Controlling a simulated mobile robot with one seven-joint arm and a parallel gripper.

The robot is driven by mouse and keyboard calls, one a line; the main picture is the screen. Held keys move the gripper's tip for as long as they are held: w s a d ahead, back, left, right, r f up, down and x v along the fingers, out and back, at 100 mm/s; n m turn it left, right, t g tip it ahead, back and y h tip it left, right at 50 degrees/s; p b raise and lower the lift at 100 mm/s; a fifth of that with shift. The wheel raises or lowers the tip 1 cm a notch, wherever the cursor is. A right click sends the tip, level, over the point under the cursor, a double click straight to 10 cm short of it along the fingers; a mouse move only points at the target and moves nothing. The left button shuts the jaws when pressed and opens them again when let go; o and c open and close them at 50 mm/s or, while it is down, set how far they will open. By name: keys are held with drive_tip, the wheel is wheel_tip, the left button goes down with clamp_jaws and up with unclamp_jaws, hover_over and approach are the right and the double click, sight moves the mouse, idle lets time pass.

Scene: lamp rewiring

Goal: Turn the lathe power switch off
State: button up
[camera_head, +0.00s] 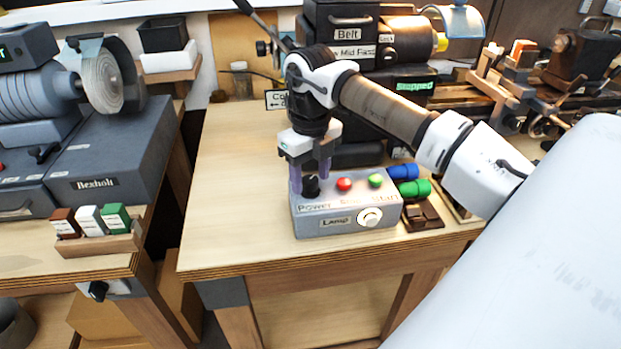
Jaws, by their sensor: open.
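A grey control box (341,210) sits near the front edge of the wooden table. On its top, from left to right, are a black power knob (311,186) labelled Power, a red button (344,184) and a green button (376,180) labelled Start. Its front has a Lamp label and a round white button (369,217). My gripper (310,180) points down with its fingers at the power knob, one to either side. Whether they touch the knob I cannot tell. The knob's setting is partly hidden. A green "Stopped" sign (414,86) shows on the lathe behind.
Blue and green cylinders (409,179) lie right of the box, beside a dark brown block (424,214). The lathe (366,60) stands behind my arm. A Bexholt machine (100,165) is on the left bench. The table (228,205) is bare left of the box.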

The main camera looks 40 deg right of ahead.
drive_tip(key=shift+c, duration=0.2)
drive_tip(key=c, duration=0.9)
drive_tip(key=shift+c, duration=0.2)
drive_tip(key=shift+n, duration=0.3)
drive_tip(key=n+b, duration=0.1)
drive_tip(key=n, duration=0.2)
drive_tip(key=shift+n, duration=0.3)
drive_tip(key=n+b, duration=0.1)
drive_tip(key=n, duration=0.3)
drive_tip(key=shift+n, duration=0.3)
drive_tip(key=n, duration=0.9)
drive_tip(key=shift+w+b, duration=0.1)
drive_tip(key=shift+b, duration=0.25)
drive_tip(key=shift+r, duration=0.1)
